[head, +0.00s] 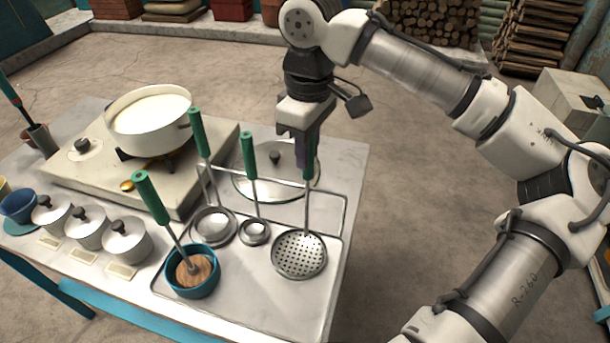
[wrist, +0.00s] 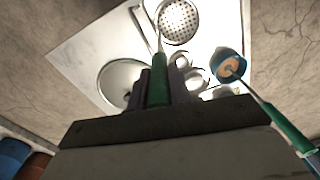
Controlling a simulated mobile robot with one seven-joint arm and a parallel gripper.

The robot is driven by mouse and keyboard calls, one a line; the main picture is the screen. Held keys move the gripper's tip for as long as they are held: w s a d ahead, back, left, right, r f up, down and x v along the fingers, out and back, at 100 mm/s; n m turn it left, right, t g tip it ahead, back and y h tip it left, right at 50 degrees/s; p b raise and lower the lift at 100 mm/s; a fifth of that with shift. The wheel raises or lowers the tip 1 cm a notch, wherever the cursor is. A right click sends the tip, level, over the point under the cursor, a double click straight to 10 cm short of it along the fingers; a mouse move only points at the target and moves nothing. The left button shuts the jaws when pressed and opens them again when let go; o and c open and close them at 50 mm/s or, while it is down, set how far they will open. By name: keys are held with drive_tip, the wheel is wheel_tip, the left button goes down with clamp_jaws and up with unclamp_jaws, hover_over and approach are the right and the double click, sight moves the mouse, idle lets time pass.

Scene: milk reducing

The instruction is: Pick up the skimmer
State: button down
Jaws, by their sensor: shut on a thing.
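The skimmer (head: 299,255) is a perforated round metal disc on a long thin stem with a green handle. It stands nearly upright at the right end of the tool rack on the table. My gripper (head: 308,160) is shut on the green handle near its top. In the wrist view the green handle (wrist: 159,80) sits between the fingers of my gripper (wrist: 160,88), and the perforated disc (wrist: 178,20) shows beyond it. In the head view the disc is over the metal tray; I cannot tell whether it touches it.
Two green-handled ladles (head: 214,224) (head: 254,232) stand left of the skimmer. A blue cup (head: 206,286) holds another green-handled tool. A glass lid (head: 250,185) lies behind the rack. A pot of milk (head: 150,112) sits on the stove at left. Small lidded pots (head: 125,243) line the front.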

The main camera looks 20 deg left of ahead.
wheel_tip(320, 180, up, 20)
drive_tip(key=p, duration=0.1)
idle(0.4)
idle(0.5)
